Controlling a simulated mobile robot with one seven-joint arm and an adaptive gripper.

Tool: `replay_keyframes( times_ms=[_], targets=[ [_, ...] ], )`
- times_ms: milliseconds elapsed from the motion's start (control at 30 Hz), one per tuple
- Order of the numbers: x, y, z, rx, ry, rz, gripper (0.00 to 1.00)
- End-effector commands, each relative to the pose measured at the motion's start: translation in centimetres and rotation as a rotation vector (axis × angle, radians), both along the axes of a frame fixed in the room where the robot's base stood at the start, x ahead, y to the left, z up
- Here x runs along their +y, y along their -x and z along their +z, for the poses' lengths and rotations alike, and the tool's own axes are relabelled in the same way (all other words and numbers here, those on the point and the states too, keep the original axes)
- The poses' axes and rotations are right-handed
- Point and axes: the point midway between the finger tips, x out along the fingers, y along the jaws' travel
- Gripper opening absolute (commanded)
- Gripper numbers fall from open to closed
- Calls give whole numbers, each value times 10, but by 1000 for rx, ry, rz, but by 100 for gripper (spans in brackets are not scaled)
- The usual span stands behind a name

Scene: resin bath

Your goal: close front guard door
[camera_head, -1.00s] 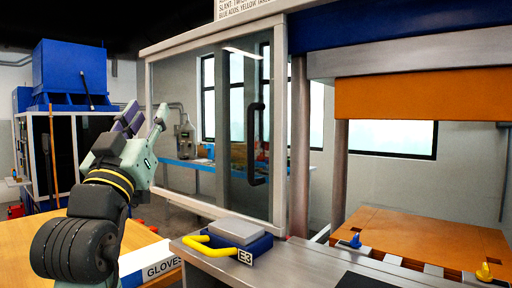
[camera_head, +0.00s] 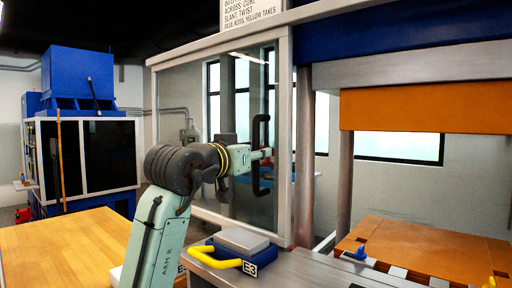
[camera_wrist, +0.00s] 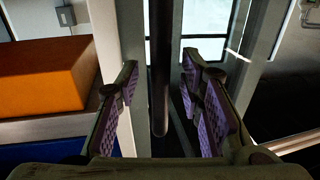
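The front guard door (camera_head: 283,185) is a clear panel in a pale metal frame. It stands left of the orange press block, and the press bay to its right is uncovered. Its black vertical handle (camera_head: 262,131) is near the door's right edge. My gripper (camera_head: 268,153) is at the handle in the head view, where its fingers are hard to make out. In the wrist view, my gripper (camera_wrist: 161,62) is open, with purple-padded fingers on either side of the dark handle bar (camera_wrist: 160,75). Gaps show between the bar and both pads.
A blue box with a yellow handle, marked E3 (camera_head: 230,255), sits on the metal ledge below the door. A wooden table (camera_head: 60,250) is at the lower left. The orange press block (camera_head: 425,100) hangs over an orange lower plate (camera_head: 430,250).

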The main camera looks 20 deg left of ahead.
Motion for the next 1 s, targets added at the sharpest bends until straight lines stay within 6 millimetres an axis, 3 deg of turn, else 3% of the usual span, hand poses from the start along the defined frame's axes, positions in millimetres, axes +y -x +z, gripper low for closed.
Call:
replay_keyframes(
  times_ms=[167, 433, 1000],
  targets=[
    [-1, -12, 0, -1, 0, 1, 35],
    [-2, -13, 0, -1, -1, 1, 35],
    [-2, -12, 0, -1, 0, 1, 0]
  ],
)
